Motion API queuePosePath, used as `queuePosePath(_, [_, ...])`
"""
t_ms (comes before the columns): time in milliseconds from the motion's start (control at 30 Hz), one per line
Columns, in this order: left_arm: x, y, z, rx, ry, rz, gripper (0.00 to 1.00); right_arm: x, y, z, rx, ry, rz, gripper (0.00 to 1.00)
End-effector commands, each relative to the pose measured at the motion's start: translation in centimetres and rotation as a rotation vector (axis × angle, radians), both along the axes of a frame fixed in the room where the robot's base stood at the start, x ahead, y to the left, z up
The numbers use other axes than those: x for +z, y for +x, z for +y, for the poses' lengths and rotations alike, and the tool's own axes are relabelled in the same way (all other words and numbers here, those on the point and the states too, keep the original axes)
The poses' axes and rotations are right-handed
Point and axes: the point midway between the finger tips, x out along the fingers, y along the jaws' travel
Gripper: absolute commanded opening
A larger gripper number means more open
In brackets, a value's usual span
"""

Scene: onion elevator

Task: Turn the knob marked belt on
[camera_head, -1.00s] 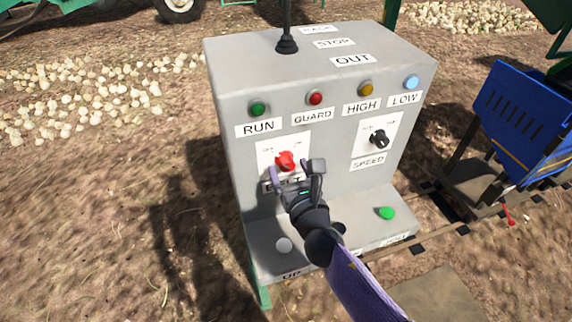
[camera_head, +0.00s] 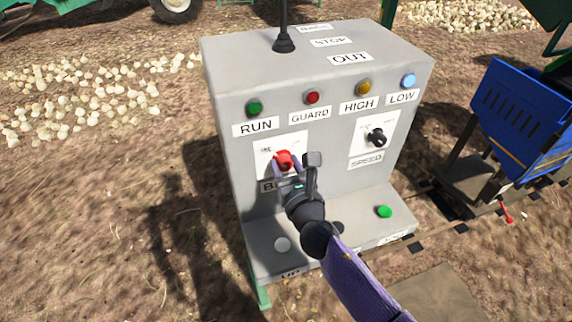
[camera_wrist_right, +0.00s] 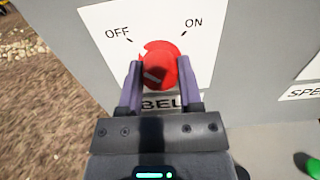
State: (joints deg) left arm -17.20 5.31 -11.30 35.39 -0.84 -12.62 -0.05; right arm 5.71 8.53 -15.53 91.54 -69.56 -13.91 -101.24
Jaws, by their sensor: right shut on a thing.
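The red belt knob (camera_head: 283,159) sits on a white plate on the grey control box (camera_head: 222,166). In the right wrist view the knob (camera_wrist_right: 160,66) lies between marks OFF at left and ON at right, with the partly covered belt label (camera_wrist_right: 160,103) below. A pale line on the knob's face slants, and I cannot tell for certain which mark it points to. My right gripper (camera_head: 290,168) is shut on the knob, with one finger (camera_wrist_right: 157,84) on each side of it. My left gripper is not in view.
A black speed knob (camera_head: 377,137) is to the right. Above are green, red, yellow and blue lamps. A black lever (camera_head: 284,40) stands on top. A blue cart (camera_head: 520,115) is at right.

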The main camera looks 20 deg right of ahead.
Motion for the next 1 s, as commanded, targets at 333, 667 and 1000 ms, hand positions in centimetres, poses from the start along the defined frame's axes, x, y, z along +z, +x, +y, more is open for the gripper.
queuePosePath(333, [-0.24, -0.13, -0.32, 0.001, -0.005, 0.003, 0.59, -0.09, -0.02, 0.01, 0.0, 0.157, 0.006, 0.0])
queuePosePath(667, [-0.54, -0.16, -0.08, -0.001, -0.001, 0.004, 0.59, -0.09, -0.03, 0.03, -0.001, 0.461, 0.017, 0.0])
queuePosePath(1000, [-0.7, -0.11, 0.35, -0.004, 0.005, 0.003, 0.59, -0.1, -0.04, 0.06, -0.001, 0.786, 0.029, 0.0])
